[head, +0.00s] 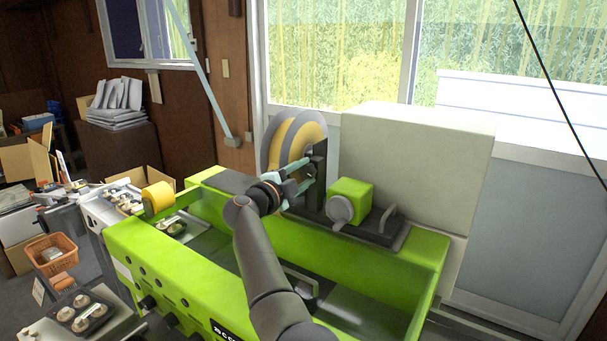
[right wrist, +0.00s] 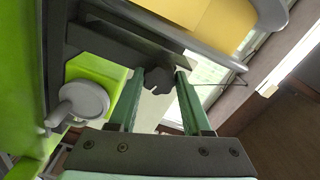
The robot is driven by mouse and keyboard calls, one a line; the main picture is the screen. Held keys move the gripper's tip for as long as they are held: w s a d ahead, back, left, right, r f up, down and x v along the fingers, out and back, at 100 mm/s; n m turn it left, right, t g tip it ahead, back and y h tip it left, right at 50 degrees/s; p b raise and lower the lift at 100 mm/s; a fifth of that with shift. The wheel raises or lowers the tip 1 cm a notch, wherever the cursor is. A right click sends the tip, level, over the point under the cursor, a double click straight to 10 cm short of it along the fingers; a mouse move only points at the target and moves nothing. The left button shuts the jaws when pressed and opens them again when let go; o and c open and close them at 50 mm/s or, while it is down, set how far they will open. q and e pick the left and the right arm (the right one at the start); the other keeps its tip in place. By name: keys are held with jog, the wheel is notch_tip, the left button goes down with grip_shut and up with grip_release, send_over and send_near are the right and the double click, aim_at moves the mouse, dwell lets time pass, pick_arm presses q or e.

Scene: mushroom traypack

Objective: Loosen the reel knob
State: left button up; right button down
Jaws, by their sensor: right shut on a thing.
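The film reel (head: 283,139), a yellow roll between pale discs, stands upright at the back of the green machine. Its yellow roll also shows at the top of the right wrist view (right wrist: 208,14). The dark lobed reel knob (right wrist: 158,80) shows between my right fingertips, beside the dark bracket. My right gripper (head: 301,176) reaches up to the reel's black stand, with its teal fingers around the knob. In the right wrist view my right gripper (right wrist: 160,76) is shut on the knob. In the head view the knob is hidden by the fingers. My left gripper is not in view.
A green box (head: 350,198) with a grey handwheel (head: 339,212) stands right of the stand; the wheel also shows in the right wrist view (right wrist: 83,102). A large pale cabinet (head: 417,165) is behind. A smaller yellow roll (head: 158,197) and mushroom trays (head: 84,312) are at left.

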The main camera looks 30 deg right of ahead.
dwell(0.3)
jog(key=shift+c, duration=1.7)
grip_release()
